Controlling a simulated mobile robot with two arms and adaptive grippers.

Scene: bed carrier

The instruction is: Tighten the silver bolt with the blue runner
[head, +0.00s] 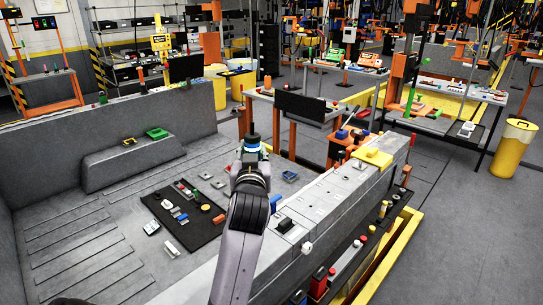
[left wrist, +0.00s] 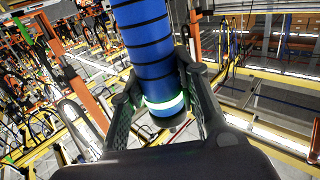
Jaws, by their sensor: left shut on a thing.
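My left gripper (head: 250,162) is raised in the middle of the head view, above the grey bed's right side. It is shut on the blue runner (head: 252,144), which stands up from the fingers with a dark top. In the left wrist view the runner (left wrist: 150,45) is a thick blue cylinder with black rings and a bright white-green band. The fingers of my left gripper (left wrist: 160,85) lie on either side of it. I cannot make out the silver bolt in either view. My right gripper is not in view.
A dark mat (head: 183,218) with several small parts lies on the bed floor, left of my arm. The bed's grey side wall (head: 322,208) runs along the right. A yellow block (head: 372,157) sits at its far end. Workbenches stand behind; open floor lies right.

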